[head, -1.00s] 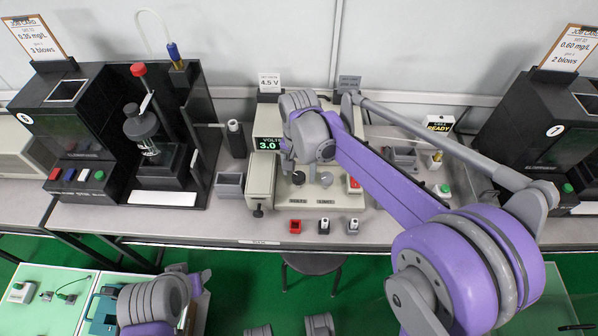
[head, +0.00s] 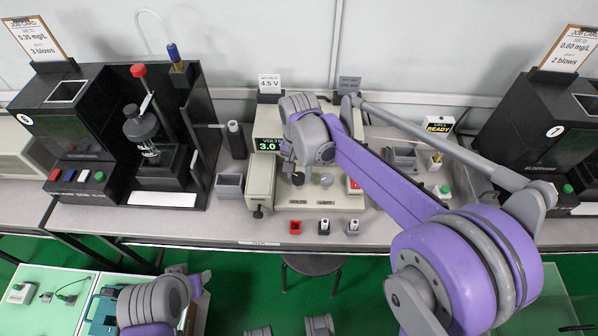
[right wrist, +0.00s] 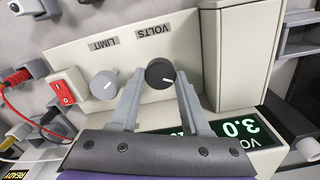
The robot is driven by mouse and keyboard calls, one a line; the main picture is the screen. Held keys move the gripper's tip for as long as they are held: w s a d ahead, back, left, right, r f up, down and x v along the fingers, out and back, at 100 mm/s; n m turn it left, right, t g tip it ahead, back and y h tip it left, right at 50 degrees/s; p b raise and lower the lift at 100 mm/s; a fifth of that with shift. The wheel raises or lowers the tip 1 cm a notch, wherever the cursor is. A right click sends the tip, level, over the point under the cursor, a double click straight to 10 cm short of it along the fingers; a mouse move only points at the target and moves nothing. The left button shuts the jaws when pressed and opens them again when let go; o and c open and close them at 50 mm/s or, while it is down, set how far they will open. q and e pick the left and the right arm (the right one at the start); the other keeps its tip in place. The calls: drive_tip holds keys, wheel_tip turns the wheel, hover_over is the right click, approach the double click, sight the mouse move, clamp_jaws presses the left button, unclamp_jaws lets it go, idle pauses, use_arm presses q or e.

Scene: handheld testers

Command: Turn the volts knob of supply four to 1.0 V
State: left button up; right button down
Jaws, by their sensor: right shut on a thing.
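The power supply (head: 335,207) stands on the bench, with a green display (head: 267,145) reading 3.0 beside the word VOLTS. The dark volts knob (head: 298,178) is on its front, left of the grey limit knob (head: 327,179). In the right wrist view, the volts knob (right wrist: 160,74) has a white pointer line and sits between the fingertips of my right gripper (right wrist: 159,80), which is shut on it. The display (right wrist: 237,130) also shows upside down there.
A red rocker switch (right wrist: 66,90) is beside the limit knob (right wrist: 104,85). A black tester (head: 115,135) stands left, and another (head: 545,130) right.

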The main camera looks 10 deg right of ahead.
drive_tip(key=shift+n, duration=0.3)
drive_tip(key=n, duration=0.3)
drive_tip(key=shift+n, duration=0.4)
drive_tip(key=n, duration=0.3)
drive_tip(key=shift+n, duration=0.3)
drive_tip(key=n, duration=0.3)
drive_tip(key=shift+a+n, duration=0.1)
drive_tip(key=shift+n, duration=2.3)
drive_tip(key=shift+c, duration=1.9)
unclamp_jaws()
